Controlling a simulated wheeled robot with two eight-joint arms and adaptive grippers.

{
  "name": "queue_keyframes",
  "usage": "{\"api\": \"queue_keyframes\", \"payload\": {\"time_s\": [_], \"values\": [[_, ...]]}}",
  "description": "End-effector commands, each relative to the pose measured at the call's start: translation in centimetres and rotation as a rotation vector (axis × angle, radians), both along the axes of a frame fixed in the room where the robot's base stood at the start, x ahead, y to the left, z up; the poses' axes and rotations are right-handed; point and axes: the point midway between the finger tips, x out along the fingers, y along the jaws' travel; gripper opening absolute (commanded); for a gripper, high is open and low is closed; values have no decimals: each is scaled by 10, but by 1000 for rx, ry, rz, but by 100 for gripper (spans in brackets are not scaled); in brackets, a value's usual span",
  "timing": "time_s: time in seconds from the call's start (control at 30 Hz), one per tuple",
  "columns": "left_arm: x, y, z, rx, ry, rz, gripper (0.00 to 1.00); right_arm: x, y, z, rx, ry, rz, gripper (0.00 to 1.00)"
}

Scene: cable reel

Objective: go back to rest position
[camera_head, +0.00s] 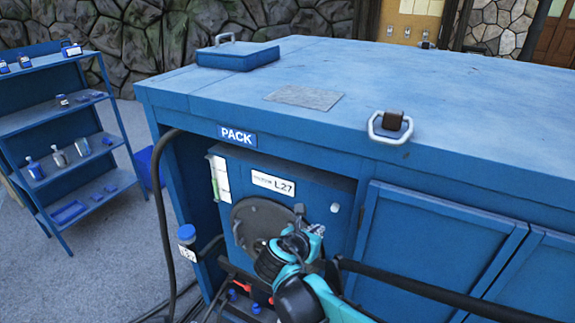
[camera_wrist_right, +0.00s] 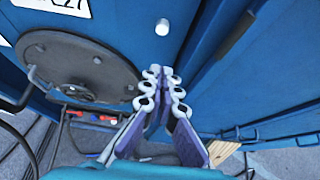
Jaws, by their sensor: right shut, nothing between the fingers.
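My right gripper (camera_head: 316,230) is in front of the blue cabinet (camera_head: 450,235), just right of a dark round plate (camera_head: 252,215) on the panel labelled L27. In the right wrist view the fingers of my right gripper (camera_wrist_right: 163,78) are together at the tips, with nothing between them. The round plate also shows there (camera_wrist_right: 80,60), with a small handle or fitting near its middle. The gripper looks apart from the plate. My left gripper is not in view.
A blue case (camera_head: 238,57), a grey mat (camera_head: 304,97) and a metal handle (camera_head: 391,127) are on the cabinet top. A black cable (camera_head: 164,215) hangs at the left. A blue-capped bottle (camera_head: 187,243) stands nearby. A shelf (camera_head: 65,140) is at far left, with open floor between.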

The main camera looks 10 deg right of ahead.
Motion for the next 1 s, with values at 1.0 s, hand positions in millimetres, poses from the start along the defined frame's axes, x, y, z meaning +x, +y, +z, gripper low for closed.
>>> {"api": "queue_keyframes", "payload": {"time_s": [1.0], "values": [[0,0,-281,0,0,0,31,-185,-18,-340,1904,-620,-1690,0]]}}
